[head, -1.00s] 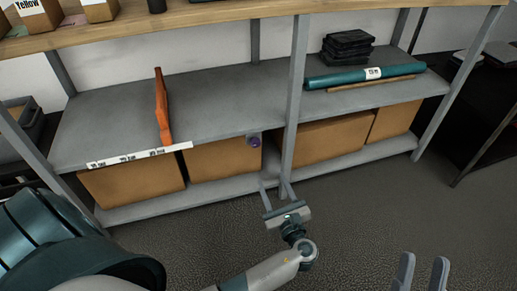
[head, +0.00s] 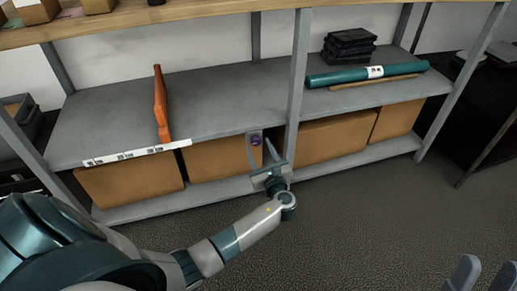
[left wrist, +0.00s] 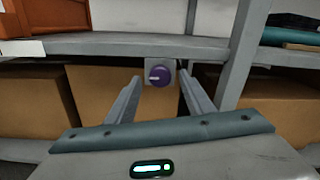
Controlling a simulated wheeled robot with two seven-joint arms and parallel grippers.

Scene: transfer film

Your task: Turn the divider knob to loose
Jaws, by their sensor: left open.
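The divider knob (left wrist: 159,75) is a round purple dial with a pale mark at its left, on a small grey plate under the front edge of the middle shelf. In the head view the knob (head: 255,141) shows beside my left gripper's fingers. My left gripper (head: 262,148) is open and empty, pointing at the knob. In the left wrist view its two fingers (left wrist: 162,85) stand to either side of and below the knob, apart from it. The orange divider (head: 161,103) stands upright on the shelf. My right gripper (head: 479,273) is partly visible at the lower right.
Cardboard boxes (head: 131,178) fill the lower shelf behind the knob. A grey shelf post (head: 297,80) stands just right of my left gripper. A teal roll (head: 350,77) and black cases (head: 348,45) lie on the right shelf. The floor in front is clear.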

